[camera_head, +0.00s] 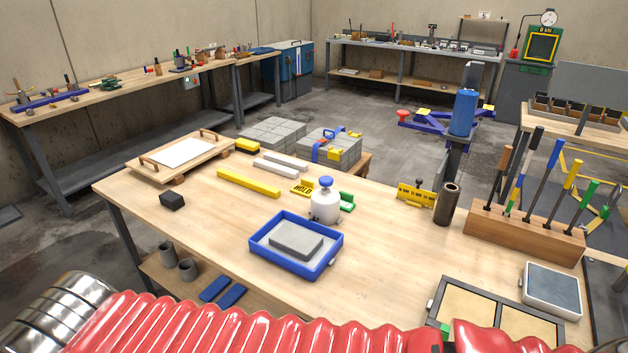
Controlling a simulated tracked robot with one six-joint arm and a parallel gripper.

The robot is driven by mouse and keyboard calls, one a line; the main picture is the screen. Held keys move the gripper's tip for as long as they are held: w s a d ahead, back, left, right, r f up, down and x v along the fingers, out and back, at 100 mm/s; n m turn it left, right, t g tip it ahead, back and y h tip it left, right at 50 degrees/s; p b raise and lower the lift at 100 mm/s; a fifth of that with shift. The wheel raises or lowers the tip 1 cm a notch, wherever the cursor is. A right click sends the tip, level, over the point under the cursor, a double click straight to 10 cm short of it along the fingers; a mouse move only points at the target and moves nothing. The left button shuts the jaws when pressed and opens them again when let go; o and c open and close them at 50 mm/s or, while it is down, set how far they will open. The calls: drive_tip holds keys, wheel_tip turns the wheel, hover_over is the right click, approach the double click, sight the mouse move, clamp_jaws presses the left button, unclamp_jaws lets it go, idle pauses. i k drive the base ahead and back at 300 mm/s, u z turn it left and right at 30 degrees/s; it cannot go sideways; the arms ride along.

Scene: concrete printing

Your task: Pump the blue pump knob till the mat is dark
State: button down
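A white pump bottle (324,207) stands upright on the wooden workbench. Its blue pump knob (326,182) is on top, and nothing touches it. In front of the bottle is a blue-rimmed tray (262,262). A mid-grey, flat rectangular pad (295,246), which looks like the mat, lies in it. Its top looks evenly grey, with no clear dark patch. My red ribbed arm crosses the bottom of the view. My gripper is not visible, so I cannot tell its state.
Yellow bars (249,184), a green block (346,199) and a yellow sign plate (416,194) lie around the bottle. A dark cylinder (447,204) and a wooden tool rack (525,233) stand right. A framed panel (475,308) lies front right. The bench left of the tray is mostly clear.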

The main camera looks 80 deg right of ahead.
sight(324, 182)
drive_tip(key=i, duration=1.85)
drive_tip(key=z, duration=2.9)
